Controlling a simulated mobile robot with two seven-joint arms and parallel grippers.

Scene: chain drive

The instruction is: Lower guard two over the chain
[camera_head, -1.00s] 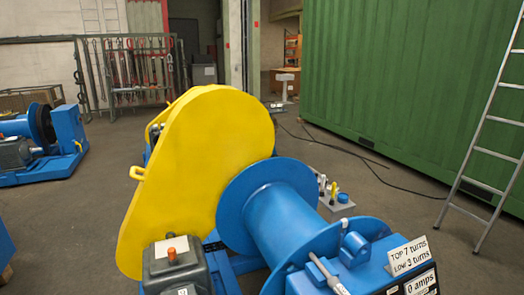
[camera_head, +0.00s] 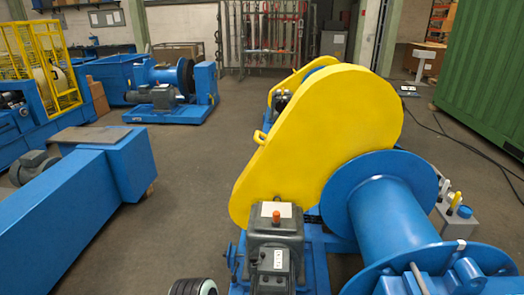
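A large yellow guard (camera_head: 320,140) stands upright beside the blue winch drum (camera_head: 390,220), with a small yellow handle (camera_head: 260,137) on its left edge. Part of a second yellow guard (camera_head: 287,84) shows behind it, with dark machine parts between the two. No marking tells me which one is guard two. I cannot make out the chain; the guards hide most of what lies behind them. Neither of my grippers is in view.
A blue beam (camera_head: 70,210) lies at the left. Another blue winch (camera_head: 165,90) stands farther back. Clear floor (camera_head: 205,160) lies between them. A green container (camera_head: 485,80) is at the right.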

